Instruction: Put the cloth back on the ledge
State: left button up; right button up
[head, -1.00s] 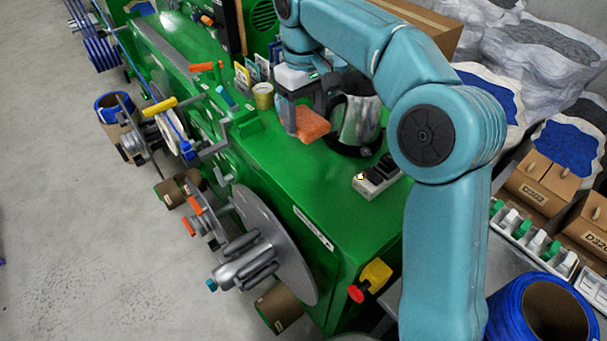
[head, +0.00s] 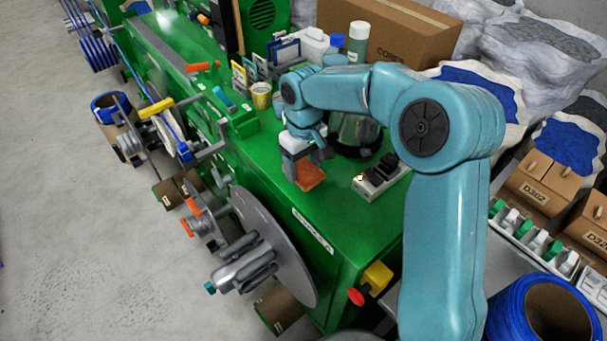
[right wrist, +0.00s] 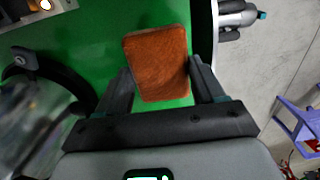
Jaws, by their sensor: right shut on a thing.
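The cloth is a folded orange-brown pad; in the head view the cloth (head: 309,176) is at the green machine's top, below my right gripper (head: 306,160). In the right wrist view the cloth (right wrist: 157,62) lies between the two fingers of my right gripper (right wrist: 160,85), which is shut on it. The green machine top (head: 350,215) is the ledge-like surface beneath it. Whether the cloth touches that surface is hard to tell. My left gripper is not in view.
A glass pot with a black base (head: 356,140) stands close behind the gripper. A block with black switches (head: 380,178) is to the right. The green top in front is clear.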

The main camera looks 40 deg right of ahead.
aim_at(304, 169)
notch_tip(304, 169, down, 4)
jog(key=shift+w+a+f, duration=0.1)
jog(key=shift+f, duration=0.1)
jog(key=shift+s, duration=0.3)
jog(key=shift+f, duration=0.1)
jog(key=o, duration=0.9)
jog(key=shift+w, duration=0.3)
jog(key=shift+o, duration=0.2)
jog(key=shift+s+r, duration=0.25)
jog(key=shift+r, duration=0.05)
jog(key=shift+w+r, duration=0.15)
jog(key=shift+r, duration=0.2)
notch_tip(304, 169, up, 11)
jog(key=shift+f, duration=0.15)
jog(key=shift+r, duration=0.2)
